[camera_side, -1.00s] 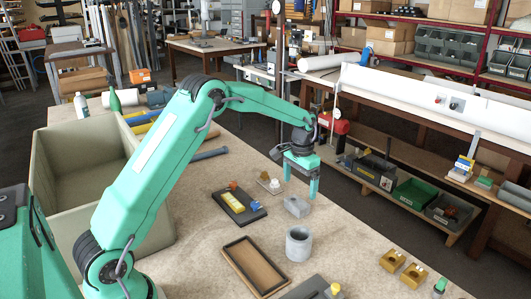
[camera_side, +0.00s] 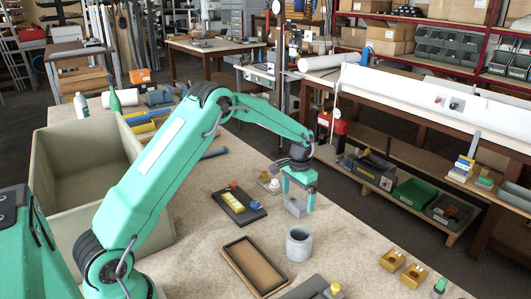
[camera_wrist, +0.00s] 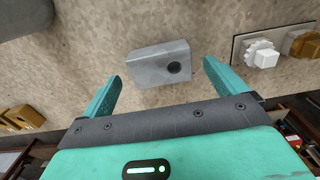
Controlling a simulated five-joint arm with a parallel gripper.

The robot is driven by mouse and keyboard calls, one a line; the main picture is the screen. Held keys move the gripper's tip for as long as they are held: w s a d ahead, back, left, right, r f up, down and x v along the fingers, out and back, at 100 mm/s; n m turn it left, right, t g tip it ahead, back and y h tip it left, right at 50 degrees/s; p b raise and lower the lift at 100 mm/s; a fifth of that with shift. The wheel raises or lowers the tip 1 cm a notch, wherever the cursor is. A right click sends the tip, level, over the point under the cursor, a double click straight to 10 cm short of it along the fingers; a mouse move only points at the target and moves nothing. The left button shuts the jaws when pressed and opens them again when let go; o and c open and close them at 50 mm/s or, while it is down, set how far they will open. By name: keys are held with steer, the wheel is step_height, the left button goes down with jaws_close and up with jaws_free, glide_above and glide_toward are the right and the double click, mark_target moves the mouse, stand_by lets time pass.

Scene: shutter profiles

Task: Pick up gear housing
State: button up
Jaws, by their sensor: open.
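The gear housing (camera_side: 295,208), which I take to be the grey block with a round dark hole, lies on the tan work surface. In the wrist view, the grey block (camera_wrist: 150,66) sits between and just beyond my fingertips. My gripper (camera_side: 298,196) is open and points down over the block in the side view, with a finger on either side. In the wrist view, my gripper (camera_wrist: 161,72) shows a gap between each finger and the block. The fingers partly overlap the block in the side view, so contact with the table cannot be told.
A grey cylinder (camera_side: 299,244) stands in front of the block. A brown-lined tray (camera_side: 254,268), yellow blocks (camera_side: 393,261) and a large beige bin (camera_side: 60,135) stand around.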

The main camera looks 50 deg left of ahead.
steer(key=shift+f, duration=1.35)
steer(key=c, duration=1.3)
steer(key=shift+c, duration=0.2)
steer(key=shift+r, duration=0.15)
steer(key=shift+r, duration=0.75)
step_height(320, 180, up, 2)
steer(key=shift+r, duration=0.15)
steer(key=s+d+r, duration=0.4)
steer(key=d+r, duration=0.3)
steer(key=d, duration=0.3)
steer(key=shift+d, duration=0.4)
